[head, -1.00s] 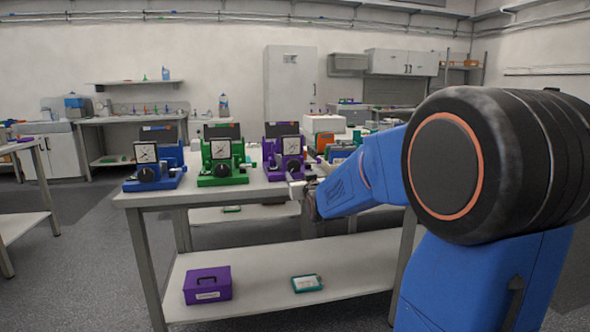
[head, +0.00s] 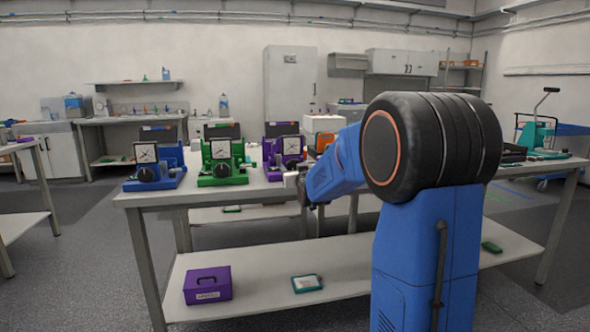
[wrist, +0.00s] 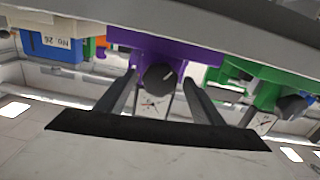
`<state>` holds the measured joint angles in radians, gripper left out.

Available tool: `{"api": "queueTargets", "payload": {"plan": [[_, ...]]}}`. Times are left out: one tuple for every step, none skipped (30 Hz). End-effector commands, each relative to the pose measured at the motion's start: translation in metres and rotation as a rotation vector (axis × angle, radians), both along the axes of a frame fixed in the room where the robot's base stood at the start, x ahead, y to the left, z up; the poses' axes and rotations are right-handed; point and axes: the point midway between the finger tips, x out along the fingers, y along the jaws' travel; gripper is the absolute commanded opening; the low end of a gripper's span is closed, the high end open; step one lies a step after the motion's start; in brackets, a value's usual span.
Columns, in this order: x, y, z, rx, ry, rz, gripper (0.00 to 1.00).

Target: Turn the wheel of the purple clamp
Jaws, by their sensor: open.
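The purple clamp (head: 270,150) stands on the white table, third in a row, with a square dial (head: 291,145) and a black wheel (head: 291,164) on its front. My gripper (head: 291,179) is just in front of it and slightly below the wheel, partly blended with it in the head view. The wrist view looks upside down. There the purple clamp (wrist: 158,45) and its black wheel (wrist: 160,77) appear between the two dark fingers of my gripper (wrist: 161,84). The fingers are apart and empty. I cannot tell whether they reach around the wheel or are still short of it.
A green clamp (head: 223,160) and a blue clamp (head: 153,170) stand left of the purple one. My arm hides much of the table's right side. A purple box (head: 207,285) and a teal-edged item (head: 307,283) lie on the lower shelf (head: 250,268).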

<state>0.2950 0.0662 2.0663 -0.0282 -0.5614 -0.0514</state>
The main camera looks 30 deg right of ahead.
Motion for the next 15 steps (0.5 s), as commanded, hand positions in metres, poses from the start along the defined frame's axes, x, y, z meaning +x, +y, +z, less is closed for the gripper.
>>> {"api": "queueTargets", "payload": {"plan": [[-0.0001,0.0,0.0,0.0,0.0,0.0,0.61],[-0.0001,0.0,0.0001,0.0,0.0,0.0,0.59],[-0.0001,0.0,0.0001,0.0,0.0,0.0,0.49],[-0.0002,0.0001,0.0001,0.0,0.0,0.0,0.42],[-0.0002,0.0001,0.0001,0.0,0.0,0.0,0.35],[-0.0002,0.0001,0.0001,0.0,0.0,0.0,0.26],[-0.0002,0.0001,0.0002,0.0,0.0,0.0,0.2],[-0.0002,0.0001,0.0002,0.0,0.0,0.0,0.2],[-0.0002,0.0001,0.0002,0.0,0.0,0.0,0.2],[-0.0002,0.0001,0.0002,0.0,0.0,0.0,0.2],[-0.0003,0.0001,0.0001,-0.001,0.0,0.0,0.2],[-0.0003,0.0001,0.0002,-0.003,0.001,0.0,0.2],[-0.0003,0.0001,0.0002,-0.006,0.002,0.0,0.2],[-0.0003,0.0001,0.0002,-0.01,0.003,0.0,0.2],[-0.0003,0.0001,0.0002,-0.016,0.005,0.0,0.2]]}}
